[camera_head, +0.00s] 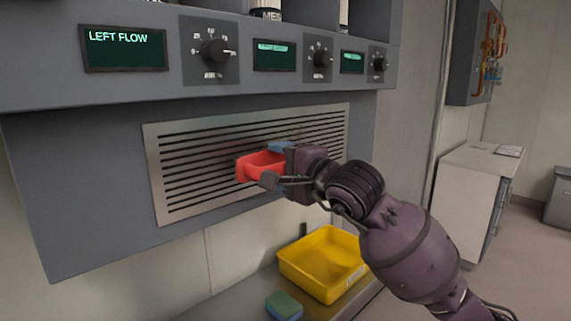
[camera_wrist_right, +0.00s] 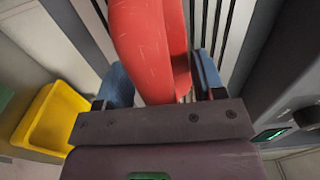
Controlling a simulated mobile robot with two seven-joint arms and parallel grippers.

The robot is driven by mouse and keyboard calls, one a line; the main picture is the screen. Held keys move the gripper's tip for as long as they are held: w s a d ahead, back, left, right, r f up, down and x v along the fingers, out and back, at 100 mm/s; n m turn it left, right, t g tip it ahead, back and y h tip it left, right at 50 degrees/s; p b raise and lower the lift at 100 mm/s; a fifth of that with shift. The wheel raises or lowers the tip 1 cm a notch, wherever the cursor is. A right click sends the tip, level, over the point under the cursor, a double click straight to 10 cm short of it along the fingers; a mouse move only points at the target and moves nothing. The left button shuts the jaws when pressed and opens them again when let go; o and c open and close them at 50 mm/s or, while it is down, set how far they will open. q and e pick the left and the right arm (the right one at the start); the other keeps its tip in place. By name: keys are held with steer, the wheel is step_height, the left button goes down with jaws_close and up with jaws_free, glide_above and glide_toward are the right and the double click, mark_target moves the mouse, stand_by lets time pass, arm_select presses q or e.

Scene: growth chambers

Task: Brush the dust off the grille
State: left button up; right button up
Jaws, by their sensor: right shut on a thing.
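The metal grille (camera_head: 190,165) with dark horizontal slots is set in the grey front panel; part of its right half is behind my right gripper. My right gripper (camera_head: 273,164) is in front of the grille, shut on a red brush (camera_head: 252,166). In the right wrist view the red brush handle (camera_wrist_right: 150,45) lies between the two blue-padded fingers (camera_wrist_right: 163,85), with grille slots behind it. The brush's bristles are hidden, so I cannot tell if they touch the grille. No dust can be made out at this size. My left gripper is not in view.
A yellow tray (camera_head: 291,268) and a blue-green sponge (camera_head: 284,306) are on the bench below. Above the grille juts a control panel with a LEFT FLOW display (camera_head: 124,48) and several knobs (camera_head: 213,51). A white cabinet (camera_head: 465,195) stands at the right.

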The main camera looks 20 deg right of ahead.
mark_target(254, 157)
steer(key=shift+s+a, duration=0.35)
steer(key=shift+a, duration=0.6)
steer(key=shift+s+a, duration=0.4)
steer(key=shift+a, duration=0.6)
steer(key=shift+s+a, duration=0.35)
steer(key=shift+a, duration=0.6)
steer(key=shift+r+p, duration=0.4)
steer(key=shift+r, duration=0.85)
steer(key=shift+w+d+f, duration=0.2)
steer(key=shift+w+d, duration=0.15)
steer(key=shift+d, duration=0.4)
arm_select(q)
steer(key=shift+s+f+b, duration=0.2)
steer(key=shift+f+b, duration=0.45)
steer(key=shift+b, duration=0.25)
arm_select(e)
steer(key=d, duration=0.1)
steer(key=w+d, duration=0.1)
steer(key=d, duration=0.3)
steer(key=shift+w+d, duration=0.1)
steer(key=shift+w, duration=0.3)
